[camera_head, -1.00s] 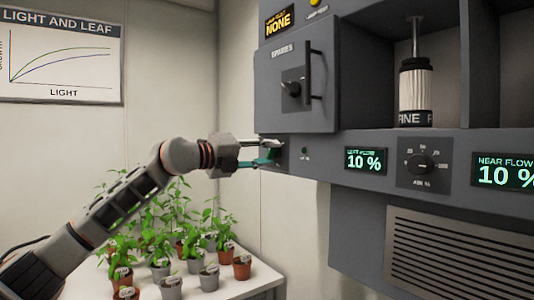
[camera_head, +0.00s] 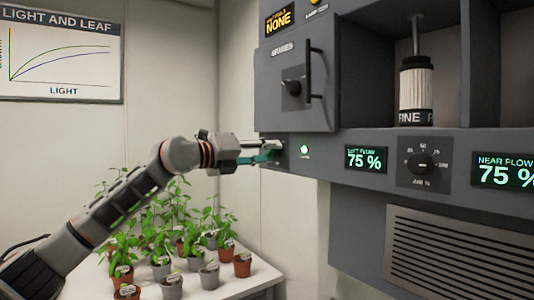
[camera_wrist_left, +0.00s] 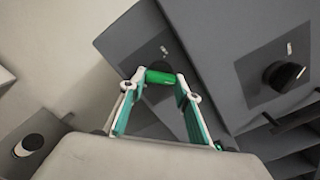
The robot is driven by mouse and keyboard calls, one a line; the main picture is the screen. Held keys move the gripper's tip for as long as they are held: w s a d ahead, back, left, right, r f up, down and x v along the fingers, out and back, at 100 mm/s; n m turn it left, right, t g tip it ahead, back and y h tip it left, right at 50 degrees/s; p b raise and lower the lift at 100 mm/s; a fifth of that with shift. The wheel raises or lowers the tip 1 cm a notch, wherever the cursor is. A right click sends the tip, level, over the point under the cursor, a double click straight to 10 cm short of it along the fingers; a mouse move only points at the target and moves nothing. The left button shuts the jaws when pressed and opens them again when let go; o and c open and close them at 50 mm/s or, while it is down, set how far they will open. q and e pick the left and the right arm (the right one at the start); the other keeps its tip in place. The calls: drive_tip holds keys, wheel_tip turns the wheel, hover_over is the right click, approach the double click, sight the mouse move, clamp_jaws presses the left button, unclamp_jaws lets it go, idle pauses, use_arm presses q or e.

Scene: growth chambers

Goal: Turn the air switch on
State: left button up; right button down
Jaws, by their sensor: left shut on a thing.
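The air switch shows in the left wrist view as a green handle (camera_wrist_left: 160,78) on a dark plate. My left gripper (camera_head: 272,151) is at the left end of the grey panel. In the left wrist view its two teal-lined fingers (camera_wrist_left: 161,88) stand on either side of the green handle, shut on it. In the head view the fingers mostly hide the switch. A small lamp (camera_head: 304,149) just right of it glows green. The left flow display (camera_head: 366,159) and near flow display (camera_head: 505,175) both read 75 %. My right gripper is not in view.
An AIR % dial (camera_head: 422,163) sits between the displays. Above is a spares door (camera_head: 289,68) with a bar handle, and a FINE filter (camera_head: 416,88) stands in a bay. Potted plants crowd a white table (camera_head: 262,277) below my left arm.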

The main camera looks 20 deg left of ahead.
use_arm(q)
drive_tip(key=o, duration=1.1)
drive_tip(key=shift+f, duration=0.1)
drive_tip(key=shift+o, duration=0.2)
drive_tip(key=shift+s, duration=0.1)
drive_tip(key=v, duration=1.1)
drive_tip(key=shift+s+a, duration=0.3)
